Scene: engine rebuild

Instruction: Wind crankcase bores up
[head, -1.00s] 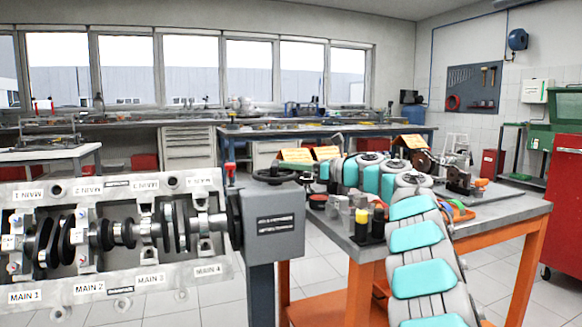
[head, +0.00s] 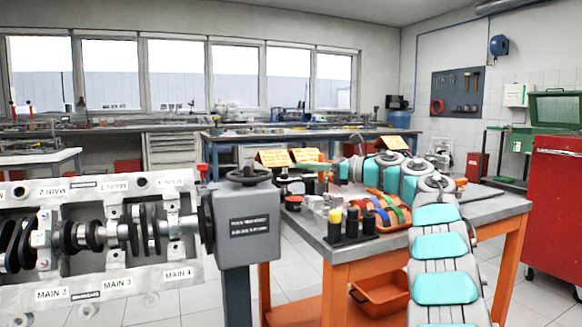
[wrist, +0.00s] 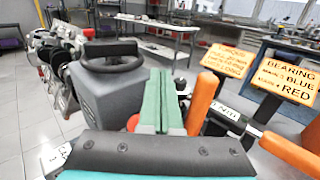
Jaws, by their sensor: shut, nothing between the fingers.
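The grey crankcase (head: 148,278) is on the left in the head view, its open side with the crankshaft (head: 118,233) facing me. Its lower labels read MAIN 2 to MAIN 4. At its right end stands a grey gearbox (head: 240,225) with a black handwheel (head: 248,176) lying flat on top. In the wrist view the gearbox (wrist: 112,95) and handwheel (wrist: 112,52) are just left of my gripper (wrist: 160,82). Its green fingers are shut and empty, apart from the wheel.
An orange-legged bench (head: 340,252) with bottles, coloured rings and yellow signs (head: 272,158) stands right of the gearbox. The wrist view shows the signs (wrist: 285,82) close on the right. A red cabinet (head: 555,215) is at far right. Tiled floor is open between them.

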